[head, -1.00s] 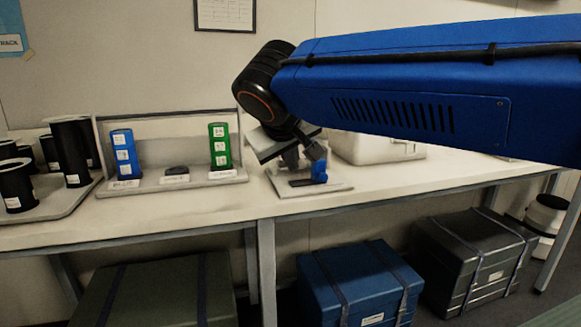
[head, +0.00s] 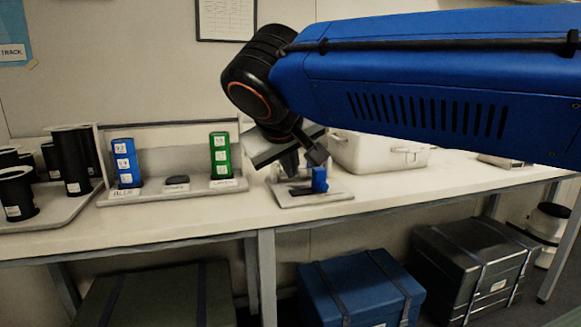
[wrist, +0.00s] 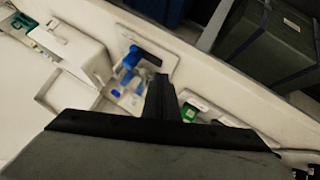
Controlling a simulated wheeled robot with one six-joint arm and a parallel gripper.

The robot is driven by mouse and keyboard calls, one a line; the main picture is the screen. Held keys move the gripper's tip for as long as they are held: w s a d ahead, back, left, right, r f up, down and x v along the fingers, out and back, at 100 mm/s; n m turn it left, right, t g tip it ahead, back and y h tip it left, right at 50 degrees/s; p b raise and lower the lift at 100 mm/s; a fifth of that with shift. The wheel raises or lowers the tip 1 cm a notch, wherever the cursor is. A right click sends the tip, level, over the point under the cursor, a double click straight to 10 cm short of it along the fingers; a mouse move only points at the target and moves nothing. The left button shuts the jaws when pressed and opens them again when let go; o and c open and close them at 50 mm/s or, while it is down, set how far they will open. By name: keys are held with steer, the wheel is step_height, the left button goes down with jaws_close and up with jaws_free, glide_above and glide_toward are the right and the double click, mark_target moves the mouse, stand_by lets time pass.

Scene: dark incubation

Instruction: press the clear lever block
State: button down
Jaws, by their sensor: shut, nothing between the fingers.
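A small pale plate (head: 335,194) on the bench bears an upright blue block (head: 320,179) and a dark flat part. The wrist view shows the plate with a blue lever-like part (wrist: 130,62) and pale, clear-looking pieces beside it. They are small and blurred, so I cannot tell exactly which is the clear lever block. My gripper (head: 315,156) is shut and empty, just above the plate in the head view. In the wrist view its dark fingers (wrist: 160,92) hide part of the plate. I cannot tell whether they touch anything on it.
A white lidded box (head: 372,152) stands behind the plate to the right. To the left, a grey rack (head: 212,189) holds a blue block (head: 126,163), a black puck (head: 177,181) and a green block (head: 220,155). Black cylinders (head: 72,165) stand further left. Strapped cases lie below.

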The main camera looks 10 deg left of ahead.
steer(key=shift+w+d, duration=0.1)
stand_by(0.3)
steer(key=w+d+r+m+g+y, duration=0.4)
steer(key=w+d+r, duration=0.3)
steer(key=w+r, duration=0.2)
steer(key=shift+w+d+r+g+y, duration=0.2)
steer(key=shift+w+g+y, duration=0.35)
steer(key=shift+w, duration=0.75)
steer(key=s+f+x, duration=0.1)
steer(key=s+x, duration=0.1)
steer(key=x, duration=1.1)
steer(key=shift+d, duration=0.3)
